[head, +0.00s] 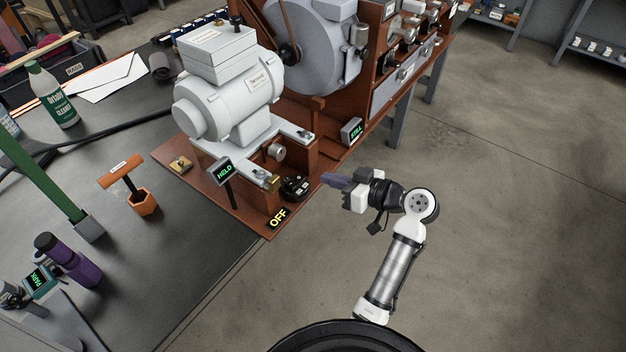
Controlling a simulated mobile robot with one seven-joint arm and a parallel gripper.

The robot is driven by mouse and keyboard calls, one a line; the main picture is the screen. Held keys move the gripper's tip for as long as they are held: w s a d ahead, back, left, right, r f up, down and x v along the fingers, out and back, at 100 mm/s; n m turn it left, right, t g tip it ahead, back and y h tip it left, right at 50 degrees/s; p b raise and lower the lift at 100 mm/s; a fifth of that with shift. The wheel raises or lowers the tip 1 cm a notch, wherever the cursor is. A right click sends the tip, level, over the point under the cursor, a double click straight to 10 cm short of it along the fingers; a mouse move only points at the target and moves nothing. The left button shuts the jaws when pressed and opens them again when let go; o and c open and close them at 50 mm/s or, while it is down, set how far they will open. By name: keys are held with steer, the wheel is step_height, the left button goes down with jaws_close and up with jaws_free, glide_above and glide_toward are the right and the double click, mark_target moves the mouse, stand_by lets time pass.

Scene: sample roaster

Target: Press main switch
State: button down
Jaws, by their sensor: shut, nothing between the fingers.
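A round black switch (295,187) sits on the front corner of the brown machine base (234,216) in the head view. I take it to be the main switch. A black sign reading OFF (278,217) in yellow letters stands just in front of it. My gripper (326,180) is shut and empty. Its purple-grey fingers point left toward the switch, a short way to its right, with a gap between them in the picture. I cannot tell the exact depth between fingertips and switch.
A sign reading HELD (225,171) stands on a post left of the switch. A STILL display (351,131) stands behind my gripper. The white motor (228,98) rises behind. An orange T-handled tool (122,172) stands on the dark bench. Open floor (520,220) lies to the right.

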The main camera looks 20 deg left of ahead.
steer(key=p, duration=0.2)
glide_above(298, 193)
steer(key=d, duration=0.1)
steer(key=shift+w+d+f, duration=0.1)
steer(key=shift+w+f, duration=0.35)
steer(key=shift+f, duration=0.35)
steer(key=f, duration=0.1)
steer(key=a+f+p, duration=0.1)
steer(key=f, duration=0.1)
steer(key=shift+s+f, duration=0.25)
steer(key=shift+f, duration=0.5)
steer(key=shift+f, duration=0.1)
steer(key=b, duration=0.2)
steer(key=f+n+b, duration=0.1)
steer(key=shift+s+f+t+b, duration=0.15)
steer(key=shift+f+t+b, duration=0.15)
steer(key=shift+b, duration=0.1)
steer(key=shift+a+r, duration=0.1)
steer(key=shift+r, duration=0.35)
steer(key=shift+r+p, duration=0.1)
steer(key=shift+p, duration=0.2)
